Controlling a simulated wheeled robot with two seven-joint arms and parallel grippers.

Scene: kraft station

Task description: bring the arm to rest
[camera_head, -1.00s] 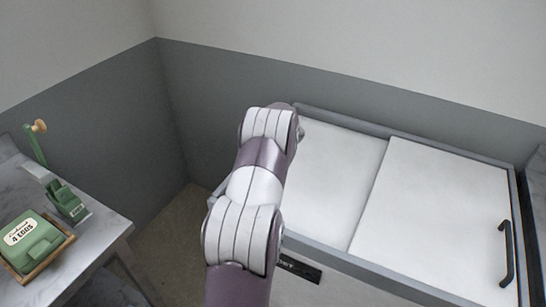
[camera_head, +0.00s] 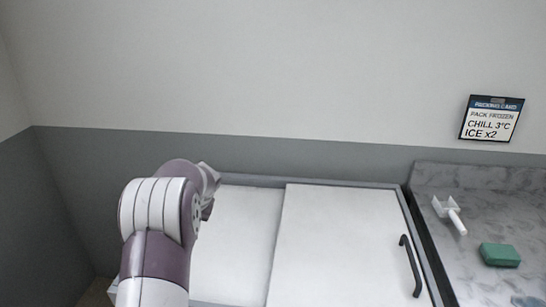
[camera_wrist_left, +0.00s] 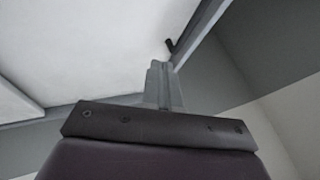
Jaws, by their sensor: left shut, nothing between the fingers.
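My left arm (camera_head: 156,242) comes in from the bottom left and reaches forward to the left end of a white-topped chest. Its gripper (camera_head: 208,185) is at the chest's back left corner, partly hidden behind my wrist. In the left wrist view the gripper (camera_wrist_left: 163,85) has its grey fingers together with nothing between them. White chest top and grey rim show beyond the fingers. I cannot tell whether it touches the chest. My right gripper is not in view.
The chest has two white lid panels, the right one (camera_head: 325,240) with a dark handle (camera_head: 410,266). A marble counter (camera_head: 490,222) at right holds a white scoop-like tool (camera_head: 449,213) and a green block (camera_head: 499,254). A packing card (camera_head: 491,118) hangs on the wall.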

